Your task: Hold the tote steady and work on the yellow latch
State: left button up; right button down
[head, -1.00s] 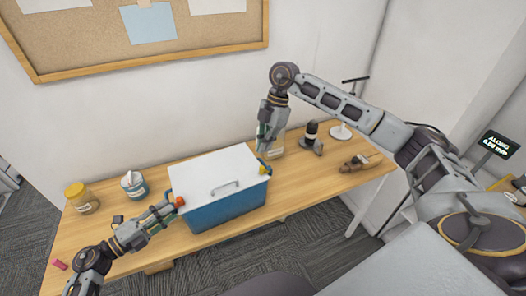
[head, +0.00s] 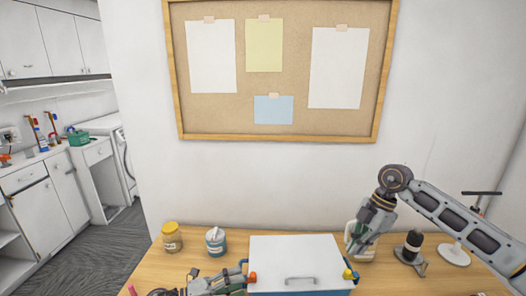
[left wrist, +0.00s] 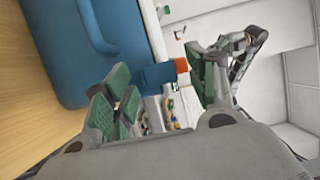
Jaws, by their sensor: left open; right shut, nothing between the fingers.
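The blue tote with a white lid (head: 297,258) stands on the table, cut off by the bottom edge of the head view. Its yellow latch (head: 350,274) is on the right side and an orange latch (head: 252,277) on the left. My left gripper (head: 238,284) is open beside the orange latch. In the left wrist view, the tote's blue wall (left wrist: 65,50) is at upper left, and the orange latch (left wrist: 181,65) shows between the spread green finger pads. My right gripper (head: 354,243) is shut and empty, pointing down above and behind the yellow latch, apart from it.
A yellow-lidded jar (head: 172,238) and a blue-and-white tub (head: 215,241) stand left of the tote. A dark object (head: 412,246) and a white-based stand (head: 454,254) are to the right. A corkboard (head: 280,75) hangs on the wall behind. White cabinets (head: 45,190) are far left.

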pick_arm(q)
jog(key=shift+a, duration=0.1)
jog(key=v, duration=1.1)
jog(key=shift+s+a, duration=0.2)
jog(key=shift+a, duration=0.15)
jog(key=shift+a, duration=0.1)
